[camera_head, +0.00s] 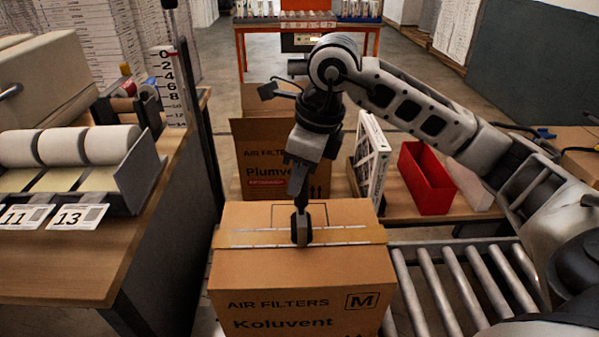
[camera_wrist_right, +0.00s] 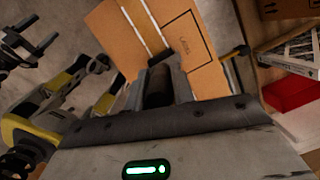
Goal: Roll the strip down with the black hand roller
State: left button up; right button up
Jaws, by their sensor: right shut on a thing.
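The black hand roller (camera_head: 301,229) stands upright with its wheel down on the strip (camera_head: 350,236), a pale band across the top of a cardboard box (camera_head: 300,270). The wheel appears to touch the strip near its middle. My right gripper (camera_head: 297,187) is above the box, shut on the roller's handle. In the right wrist view the box (camera_wrist_right: 203,45), the strip (camera_wrist_right: 145,27) and the dark roller (camera_wrist_right: 158,85) also show; the jaws hide part of the roller. My left gripper is not identifiable in the head view.
A bench (camera_head: 75,265) with white rolls (camera_head: 58,147) and a post (camera_head: 203,120) flank the box on the left. A roller conveyor (camera_head: 455,285) lies to the right. Behind stand an open carton (camera_head: 250,150), a white-framed filter (camera_head: 372,160) and a red bin (camera_head: 425,180).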

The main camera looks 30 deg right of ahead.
jog(key=shift+f+b, duration=0.3)
jog(key=shift+f, duration=0.1)
jog(key=shift+d, duration=0.1)
